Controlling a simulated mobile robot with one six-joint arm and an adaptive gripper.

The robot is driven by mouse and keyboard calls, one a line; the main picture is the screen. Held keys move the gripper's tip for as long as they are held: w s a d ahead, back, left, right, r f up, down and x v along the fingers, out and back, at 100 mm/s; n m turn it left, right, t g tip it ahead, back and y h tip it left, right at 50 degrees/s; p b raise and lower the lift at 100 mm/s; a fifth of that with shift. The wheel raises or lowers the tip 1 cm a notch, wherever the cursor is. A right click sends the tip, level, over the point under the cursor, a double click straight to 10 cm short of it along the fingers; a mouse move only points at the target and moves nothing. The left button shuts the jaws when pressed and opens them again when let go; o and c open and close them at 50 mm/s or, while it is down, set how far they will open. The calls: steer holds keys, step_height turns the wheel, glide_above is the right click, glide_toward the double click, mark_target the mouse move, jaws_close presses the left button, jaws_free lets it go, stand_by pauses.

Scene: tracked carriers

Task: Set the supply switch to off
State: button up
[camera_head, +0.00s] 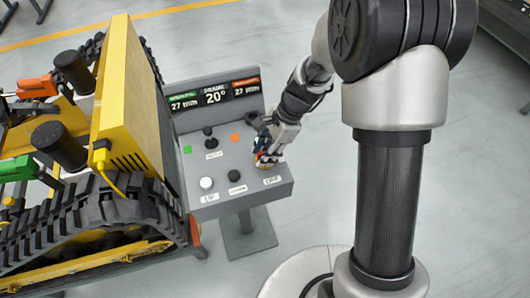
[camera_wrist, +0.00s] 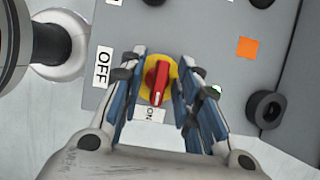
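The supply switch (camera_wrist: 157,80) is a red rotary handle on a yellow disc in the middle of the wrist view. Its handle lies nearly upright in the picture, with its white-marked end down towards the ON label (camera_wrist: 151,114). The OFF label (camera_wrist: 103,67) is to its left. My gripper (camera_wrist: 158,88) is over the switch, one blue-padded finger on each side of the handle. Gaps show between fingers and handle, so it is open. In the head view my gripper (camera_head: 266,156) is at the panel's right side and largely hides the switch.
The grey control panel (camera_head: 222,165) stands on a post, with a display (camera_head: 214,95), a white button (camera_head: 206,183), black knobs (camera_head: 235,176) and a joystick (camera_head: 210,141). A yellow tracked carrier (camera_head: 125,110) stands close on its left.

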steer(key=shift+c, duration=0.5)
jaws_close()
